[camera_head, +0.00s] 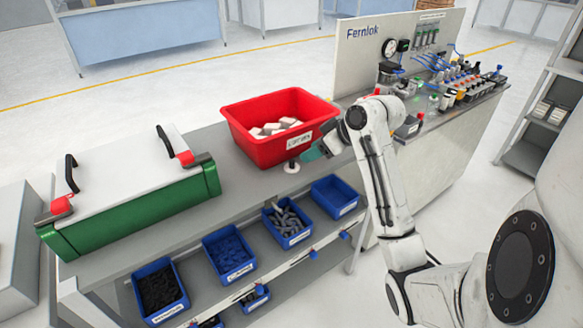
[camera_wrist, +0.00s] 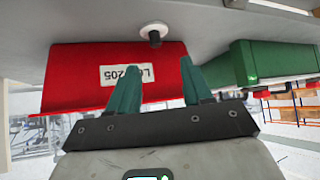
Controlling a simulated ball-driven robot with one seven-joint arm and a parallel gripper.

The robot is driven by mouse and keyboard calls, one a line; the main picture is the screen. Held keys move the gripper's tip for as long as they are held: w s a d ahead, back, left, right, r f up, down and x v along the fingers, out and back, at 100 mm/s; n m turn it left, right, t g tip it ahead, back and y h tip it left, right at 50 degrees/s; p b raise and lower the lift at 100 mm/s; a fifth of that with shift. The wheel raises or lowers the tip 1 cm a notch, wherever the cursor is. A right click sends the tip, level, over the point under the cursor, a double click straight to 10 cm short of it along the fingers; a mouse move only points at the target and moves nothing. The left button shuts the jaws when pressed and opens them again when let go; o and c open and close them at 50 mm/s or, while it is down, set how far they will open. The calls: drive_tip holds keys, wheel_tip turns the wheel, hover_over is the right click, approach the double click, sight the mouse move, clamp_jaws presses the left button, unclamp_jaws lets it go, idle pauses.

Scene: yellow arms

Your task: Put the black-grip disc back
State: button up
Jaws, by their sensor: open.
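The disc (camera_head: 292,169) is a small white round piece on the grey bench top, close in front of the red bin. In the wrist view, which is upside down, the white disc (camera_wrist: 153,26) lies against the bench with its short dark grip (camera_wrist: 155,40) standing away from it. My gripper (camera_head: 311,152) is just right of the disc in the head view. In the wrist view its two green fingers (camera_wrist: 158,64) are apart and empty, pointing toward the grip, with a gap between them and the disc.
A red bin (camera_head: 262,150) holding white pieces stands directly behind the disc. A green case (camera_head: 130,222) with a pale lid and black handles stands left on the bench. Blue bins (camera_head: 228,252) sit on the lower shelf. Bench space between case and bin is clear.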

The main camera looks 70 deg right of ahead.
sight(293, 161)
drive_tip(key=x, duration=0.4)
drive_tip(key=shift+d+p+x, duration=0.2)
drive_tip(key=shift+p+x, duration=0.1)
drive_tip(key=shift+x, duration=1)
drive_tip(key=shift+d+p+x, duration=0.2)
drive_tip(key=shift+p+x, duration=0.1)
drive_tip(key=shift+x, duration=1)
drive_tip(key=shift+s, duration=0.15)
drive_tip(key=shift+c, duration=0.3)
clamp_jaws()
